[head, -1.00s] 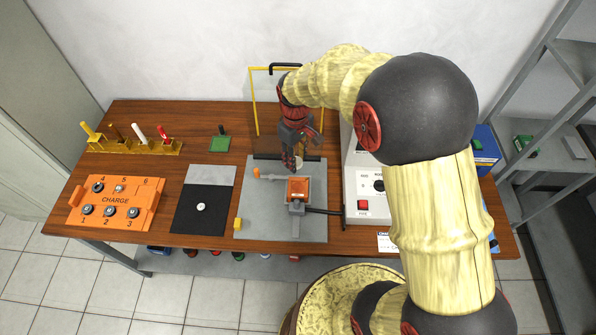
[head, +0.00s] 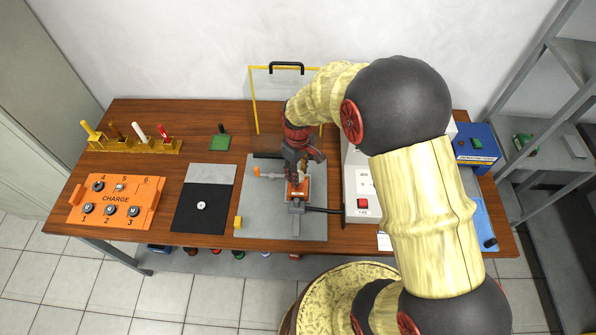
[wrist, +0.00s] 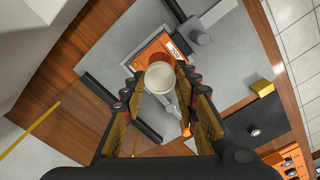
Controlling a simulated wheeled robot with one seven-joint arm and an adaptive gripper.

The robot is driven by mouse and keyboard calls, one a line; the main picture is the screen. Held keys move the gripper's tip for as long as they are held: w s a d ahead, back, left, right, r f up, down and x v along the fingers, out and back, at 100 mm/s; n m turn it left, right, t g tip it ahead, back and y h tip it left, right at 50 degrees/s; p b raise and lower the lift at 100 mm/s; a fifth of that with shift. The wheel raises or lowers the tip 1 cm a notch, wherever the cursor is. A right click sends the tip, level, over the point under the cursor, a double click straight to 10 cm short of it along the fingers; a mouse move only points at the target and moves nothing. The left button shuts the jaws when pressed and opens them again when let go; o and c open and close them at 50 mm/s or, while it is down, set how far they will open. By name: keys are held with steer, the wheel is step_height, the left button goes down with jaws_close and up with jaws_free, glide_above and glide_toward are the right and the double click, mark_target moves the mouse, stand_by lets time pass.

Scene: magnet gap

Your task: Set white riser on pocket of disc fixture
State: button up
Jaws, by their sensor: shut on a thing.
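The white riser (wrist: 160,79), a short round piece, sits between the two fingertips of my gripper (wrist: 159,86) in the wrist view. My gripper (head: 294,178) is shut on it, above the orange disc fixture (head: 305,191) on the grey plate (head: 262,222). In the wrist view, the orange fixture (wrist: 143,58) shows just beyond the riser, which overlaps its near edge. The pocket is mostly hidden behind my fingers and the riser. I cannot tell whether the riser touches the fixture. In the head view the riser is hidden by my gripper.
A grey clamp-like part (head: 296,208) and dark lever stand at the fixture's front. An orange-tipped rod (head: 258,172) lies to its left. A white machine (head: 357,190) stands close on the right, a yellow-framed clear screen (head: 255,105) behind. A yellow block (head: 238,223) sits front left.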

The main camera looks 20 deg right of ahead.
steer(key=shift+f+b, duration=1.35)
steer(key=shift+f, duration=1.25)
steer(key=o, duration=0.8)
steer(key=shift+o, duration=0.7)
steer(key=shift+c, duration=1.4)
steer(key=shift+c, duration=1.1)
steer(key=shift+r, duration=0.1)
